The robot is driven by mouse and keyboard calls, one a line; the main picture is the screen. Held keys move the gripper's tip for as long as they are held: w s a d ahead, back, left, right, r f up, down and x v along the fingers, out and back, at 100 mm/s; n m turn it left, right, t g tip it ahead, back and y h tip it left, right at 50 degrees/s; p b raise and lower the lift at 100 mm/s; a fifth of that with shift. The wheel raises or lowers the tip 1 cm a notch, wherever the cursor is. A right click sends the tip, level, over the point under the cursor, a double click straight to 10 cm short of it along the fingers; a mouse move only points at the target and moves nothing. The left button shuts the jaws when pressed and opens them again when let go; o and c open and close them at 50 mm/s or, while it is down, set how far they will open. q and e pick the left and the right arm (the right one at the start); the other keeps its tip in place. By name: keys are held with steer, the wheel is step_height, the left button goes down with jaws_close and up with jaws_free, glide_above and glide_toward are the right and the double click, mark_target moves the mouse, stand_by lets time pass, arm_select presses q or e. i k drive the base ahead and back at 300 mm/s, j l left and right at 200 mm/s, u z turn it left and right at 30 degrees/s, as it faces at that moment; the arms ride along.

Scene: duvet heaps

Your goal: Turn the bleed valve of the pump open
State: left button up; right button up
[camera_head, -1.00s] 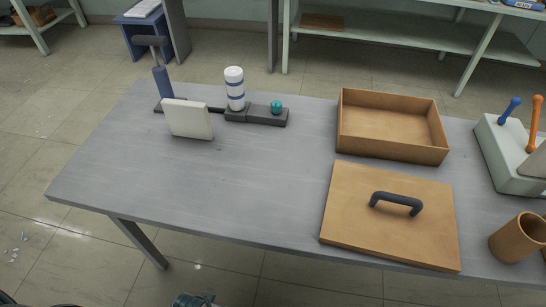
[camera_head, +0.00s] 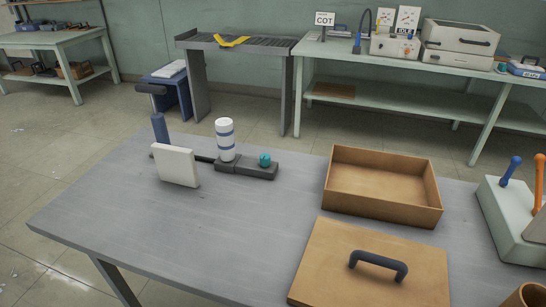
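On the grey table (camera_head: 180,229) stands a dark device that looks like the pump, with a blue upright cylinder (camera_head: 160,128) and a dark T-handle (camera_head: 151,89) at its left. Neither of my grippers is in view.
An open brown box (camera_head: 384,213) stands right of the pump. A brown lid with a dark handle (camera_head: 320,260) lies in front of it. A pale block with blue and orange levers (camera_head: 495,215) is at the right edge. The table's left front is clear.

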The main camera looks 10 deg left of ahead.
mark_target(264, 159)
steer(key=k+l, duration=0.1)
steer(key=l, duration=1.4)
steer(key=i+u, duration=0.05)
